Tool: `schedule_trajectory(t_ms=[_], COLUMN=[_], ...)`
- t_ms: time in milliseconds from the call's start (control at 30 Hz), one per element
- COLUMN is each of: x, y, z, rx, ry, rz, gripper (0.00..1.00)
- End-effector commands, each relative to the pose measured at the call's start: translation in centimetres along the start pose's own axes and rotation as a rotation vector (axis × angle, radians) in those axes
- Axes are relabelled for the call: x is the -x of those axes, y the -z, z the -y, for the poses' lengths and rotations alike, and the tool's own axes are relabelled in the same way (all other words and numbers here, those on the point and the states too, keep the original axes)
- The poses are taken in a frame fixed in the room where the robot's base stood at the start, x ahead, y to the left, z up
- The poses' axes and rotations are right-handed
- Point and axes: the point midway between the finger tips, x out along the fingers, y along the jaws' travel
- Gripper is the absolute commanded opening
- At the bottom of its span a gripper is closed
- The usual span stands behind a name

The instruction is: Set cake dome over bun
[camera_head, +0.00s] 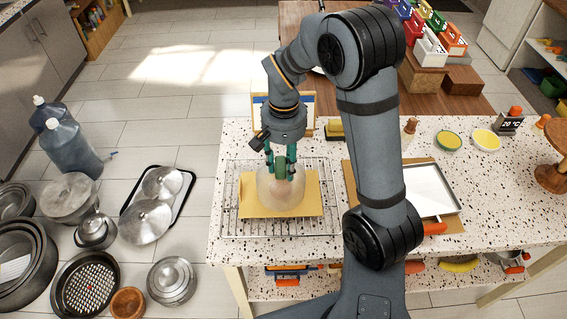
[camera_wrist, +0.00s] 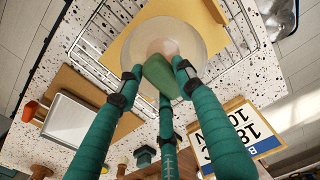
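The cake dome is a clear, cloudy bell (camera_head: 281,192) with a green knob (camera_head: 280,167). It stands upright at the yellow board, and I cannot tell whether its rim touches the board. In the wrist view the dome's pale round rim (camera_wrist: 195,45) surrounds a tan-pink shape (camera_wrist: 160,46), probably the bun, partly hidden by the knob. My gripper (camera_head: 280,160) points down from above, its green fingers gathered closely around the knob. The wrist view also shows the fingers (camera_wrist: 158,80) at the knob.
The yellow board (camera_head: 252,200) lies on a wire rack (camera_head: 232,222) on the speckled table (camera_head: 240,145). A metal tray (camera_head: 432,190) lies to the right. A price sign (camera_wrist: 232,128) stands behind the rack. Pans and lids (camera_head: 148,222) lie on the floor at left.

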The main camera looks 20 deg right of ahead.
Motion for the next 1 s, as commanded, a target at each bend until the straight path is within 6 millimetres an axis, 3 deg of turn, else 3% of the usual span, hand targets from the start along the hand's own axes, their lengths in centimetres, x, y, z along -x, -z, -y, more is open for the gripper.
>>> schedule_trajectory(t_ms=[267, 667, 1000], x=[0.1, 1.0, 8.0], y=[0.0, 0.1, 0.1], z=[0.0, 0.1, 0.1], rx=[0.0, 0.0, -0.001], ry=[0.0, 0.002, 0.003], rz=[0.0, -0.003, -0.005], gripper=[0.53, 0.53, 0.53])
